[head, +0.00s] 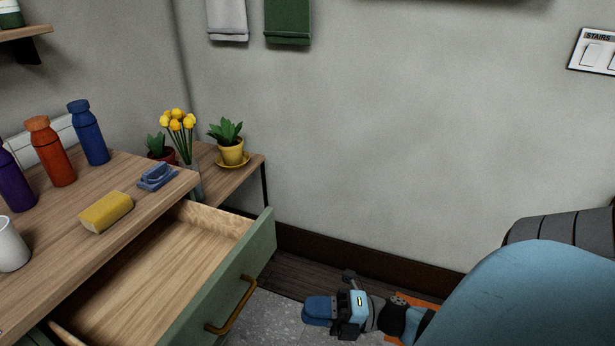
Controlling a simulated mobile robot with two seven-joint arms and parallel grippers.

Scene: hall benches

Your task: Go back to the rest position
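My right gripper (318,309) is low in the head view, right of the open drawer (240,275) and apart from its green front. Its blue tip points left, over the floor. The two fingers cannot be told apart, so I cannot see whether it is open or shut. My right arm comes in from the lower right. My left gripper is not in view. The drawer is pulled out and the part of its inside that shows is empty.
The wooden bench top (70,255) holds a yellow sponge (106,213), a blue object (156,177), a white mug (11,246) and bottles, including an orange one (51,152). Behind it, a low table (216,183) bears potted plants and yellow flowers (177,122). A wall (370,130) closes the back.

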